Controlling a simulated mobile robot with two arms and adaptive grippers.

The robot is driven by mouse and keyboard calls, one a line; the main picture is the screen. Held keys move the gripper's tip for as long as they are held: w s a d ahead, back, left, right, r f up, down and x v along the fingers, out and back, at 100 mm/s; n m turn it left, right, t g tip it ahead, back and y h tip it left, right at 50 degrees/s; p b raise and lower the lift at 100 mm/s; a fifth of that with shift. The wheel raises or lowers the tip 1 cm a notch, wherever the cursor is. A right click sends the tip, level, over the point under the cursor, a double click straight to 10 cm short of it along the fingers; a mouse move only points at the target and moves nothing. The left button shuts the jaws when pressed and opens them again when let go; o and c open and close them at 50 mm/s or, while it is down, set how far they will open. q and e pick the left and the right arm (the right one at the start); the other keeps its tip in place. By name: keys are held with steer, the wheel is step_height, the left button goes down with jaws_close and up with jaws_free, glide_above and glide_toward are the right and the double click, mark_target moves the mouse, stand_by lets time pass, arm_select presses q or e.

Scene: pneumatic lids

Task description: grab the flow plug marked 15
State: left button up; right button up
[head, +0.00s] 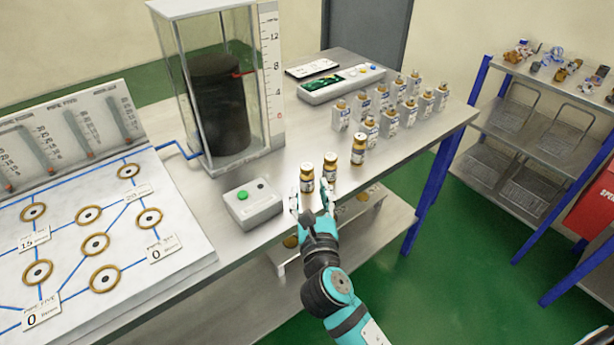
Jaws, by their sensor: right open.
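Three brass plugs with pale label bands stand upright in a row on the metal bench: a left plug (307,178), a middle plug (330,167) and a right plug (358,150). Their markings are too small to read, so I cannot tell which is 15. My right gripper (311,200) is open at the bench's front edge, its fingers just in front of the left and middle plugs. I see nothing held in it. My left gripper is not in view.
A control box (252,204) with a green button stands left of the plugs. Several small block-mounted brass parts (389,122) stand behind to the right. A clear column (217,90) with a black cylinder and a flow board (110,235) stand left. A shelf rack (545,130) is at right.

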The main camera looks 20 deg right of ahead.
mark_target(307, 175)
steer(key=w, duration=0.3)
steer(key=w+d, duration=0.1)
steer(key=w, duration=0.2)
steer(key=shift+w+d+r+p, duration=0.15)
steer(key=shift+w+p, duration=0.15)
steer(key=shift+s, duration=0.1)
jaws_close()
